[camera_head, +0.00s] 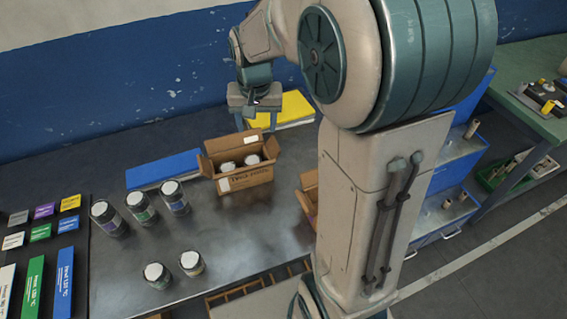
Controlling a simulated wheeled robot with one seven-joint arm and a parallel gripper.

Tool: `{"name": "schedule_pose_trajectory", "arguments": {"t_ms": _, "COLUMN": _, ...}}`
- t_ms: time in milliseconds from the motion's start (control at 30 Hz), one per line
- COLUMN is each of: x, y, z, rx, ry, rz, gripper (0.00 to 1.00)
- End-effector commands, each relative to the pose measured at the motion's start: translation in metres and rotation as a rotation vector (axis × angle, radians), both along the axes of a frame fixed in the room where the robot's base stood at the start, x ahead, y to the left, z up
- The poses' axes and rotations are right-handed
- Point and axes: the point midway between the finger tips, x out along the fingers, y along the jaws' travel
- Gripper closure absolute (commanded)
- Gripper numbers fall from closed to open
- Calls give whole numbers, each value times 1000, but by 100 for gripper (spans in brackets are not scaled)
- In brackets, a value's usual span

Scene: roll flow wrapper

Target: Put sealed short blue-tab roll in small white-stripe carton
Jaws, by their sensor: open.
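A brown carton (245,180) stands open on the dark table, with two white-topped cylindrical items (228,167) inside. It bears small white patches, but I cannot tell whether it is the white-stripe carton. Several dark cylinders with white tops stand left of it: three in a back row, including one with a green band (141,208) and one with a bluish-purple band (175,198), and two in front (192,263). I cannot pick out the short blue-tab roll for sure. My gripper (255,122) is open above and behind the carton, apart from it, with nothing visible between its fingers.
A second brown carton (306,199) is mostly hidden behind my arm. A blue slab (163,169) and a yellow one (293,108) lie at the back. Coloured cards and panels (65,280) are at left. Blue shelving (450,210) and a green bench (535,75) stand at right.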

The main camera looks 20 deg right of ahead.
Motion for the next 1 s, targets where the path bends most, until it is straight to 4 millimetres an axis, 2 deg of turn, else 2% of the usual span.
{"name": "schedule_pose_trajectory", "arguments": {"t_ms": 33, "x": -17, "y": 0, "z": 11, "rx": -4, "ry": -23, "rz": 26, "gripper": 42}}
{"name": "schedule_pose_trajectory", "arguments": {"t_ms": 200, "x": -71, "y": 0, "z": 34, "rx": -22, "ry": -79, "rz": 121, "gripper": 42}}
{"name": "schedule_pose_trajectory", "arguments": {"t_ms": 400, "x": -132, "y": 0, "z": 43, "rx": -46, "ry": -143, "rz": 229, "gripper": 42}}
{"name": "schedule_pose_trajectory", "arguments": {"t_ms": 500, "x": -155, "y": 0, "z": 42, "rx": -57, "ry": -168, "rz": 271, "gripper": 42}}
{"name": "schedule_pose_trajectory", "arguments": {"t_ms": 700, "x": -179, "y": 1, "z": 39, "rx": -70, "ry": -193, "rz": 319, "gripper": 42}}
{"name": "schedule_pose_trajectory", "arguments": {"t_ms": 1000, "x": -181, "y": 1, "z": 38, "rx": -72, "ry": -196, "rz": 326, "gripper": 42}}
